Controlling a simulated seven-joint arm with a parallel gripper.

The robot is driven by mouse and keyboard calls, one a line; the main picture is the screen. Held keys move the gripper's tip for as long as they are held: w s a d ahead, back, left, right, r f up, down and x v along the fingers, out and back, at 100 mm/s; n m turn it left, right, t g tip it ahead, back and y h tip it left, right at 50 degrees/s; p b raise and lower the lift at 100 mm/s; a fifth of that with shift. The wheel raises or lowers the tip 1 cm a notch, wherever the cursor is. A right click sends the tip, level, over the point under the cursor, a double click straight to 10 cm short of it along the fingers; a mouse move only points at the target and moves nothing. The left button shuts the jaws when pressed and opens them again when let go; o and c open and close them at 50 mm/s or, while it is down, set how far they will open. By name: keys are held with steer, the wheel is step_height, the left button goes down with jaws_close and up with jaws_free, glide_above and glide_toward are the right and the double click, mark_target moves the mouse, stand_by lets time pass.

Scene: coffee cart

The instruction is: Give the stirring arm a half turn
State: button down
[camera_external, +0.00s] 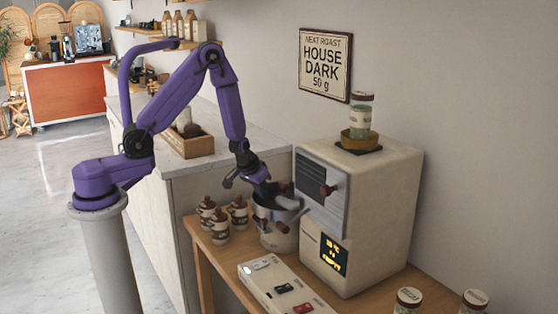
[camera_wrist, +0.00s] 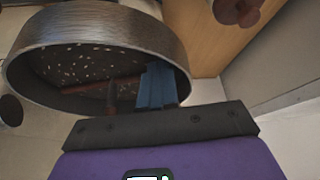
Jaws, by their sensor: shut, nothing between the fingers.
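The stirring arm (camera_wrist: 88,88) is a reddish-brown bar with an upright peg (camera_wrist: 112,98), low inside a round metal pan with a perforated floor. In the wrist view the pan's rim (camera_wrist: 95,30) rises around it. My gripper (camera_wrist: 158,85) shows as blue fingers, shut and empty, over the pan just right of the bar; whether they touch it I cannot tell. In the external view my gripper (camera_external: 288,203) reaches down at the metal pan (camera_external: 277,241) beside the roaster (camera_external: 385,210). There the gripper and rim hide most of the stirring arm.
The roaster's brown knob (camera_external: 327,190) sticks out close right of my gripper. Several lidded jars (camera_external: 220,228) stand left of the pan. A switch box (camera_external: 283,285) lies in front. A jar (camera_external: 360,114) sits on top of the roaster. More jars (camera_external: 408,301) stand at the front right.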

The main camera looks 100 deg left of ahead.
steer(key=shift+w+a+m, duration=0.15)
steer(key=shift+a+m, duration=0.35)
steer(key=shift+a, duration=0.4)
steer(key=shift+r, duration=0.1)
steer(key=v, duration=0.9)
steer(key=shift+s+r, duration=0.3)
steer(key=shift+s, duration=0.05)
